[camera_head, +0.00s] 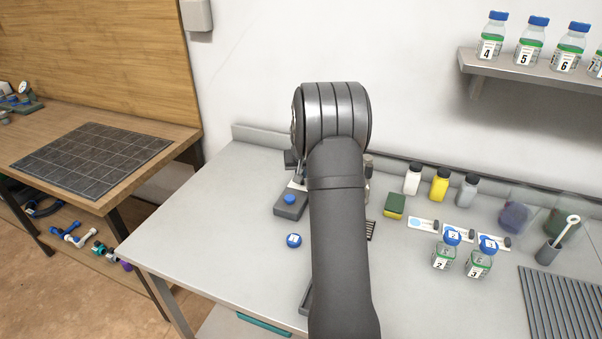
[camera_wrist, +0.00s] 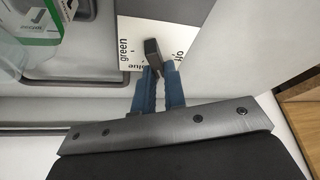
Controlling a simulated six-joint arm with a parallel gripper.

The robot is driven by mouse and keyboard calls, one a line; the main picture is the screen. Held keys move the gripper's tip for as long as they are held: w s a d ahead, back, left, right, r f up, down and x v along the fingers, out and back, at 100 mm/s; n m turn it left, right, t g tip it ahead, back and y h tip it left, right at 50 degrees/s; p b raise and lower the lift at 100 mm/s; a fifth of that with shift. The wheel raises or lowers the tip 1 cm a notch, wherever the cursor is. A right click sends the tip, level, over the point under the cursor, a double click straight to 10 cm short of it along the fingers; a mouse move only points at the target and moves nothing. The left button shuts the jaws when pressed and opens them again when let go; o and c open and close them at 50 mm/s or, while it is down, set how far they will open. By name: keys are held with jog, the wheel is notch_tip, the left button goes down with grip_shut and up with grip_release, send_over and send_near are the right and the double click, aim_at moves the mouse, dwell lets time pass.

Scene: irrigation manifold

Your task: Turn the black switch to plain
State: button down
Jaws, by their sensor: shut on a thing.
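In the wrist view my gripper (camera_wrist: 160,74) has its blue fingers shut on the black switch (camera_wrist: 153,48). The switch stands out from a white dial plate (camera_wrist: 130,31). The words "green" and "off" show on the plate, and a word ending in "lue" is partly covered by the fingers. I do not see the word "plain" in either view. The switch's pointing direction is hard to tell.
In the wrist view a clear jar with a green label (camera_wrist: 38,26) is close at the upper left. In the head view a grey box with a blue button (camera_head: 290,204) and a blue cap (camera_head: 294,240) lie left of my arm. Two jars (camera_head: 462,256) and several small bottles (camera_head: 440,185) stand right.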

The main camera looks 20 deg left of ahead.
dwell(0.3)
jog(key=c, duration=1.5)
grip_release()
jog(key=v, duration=1.7)
jog(key=shift+s+r, duration=0.15)
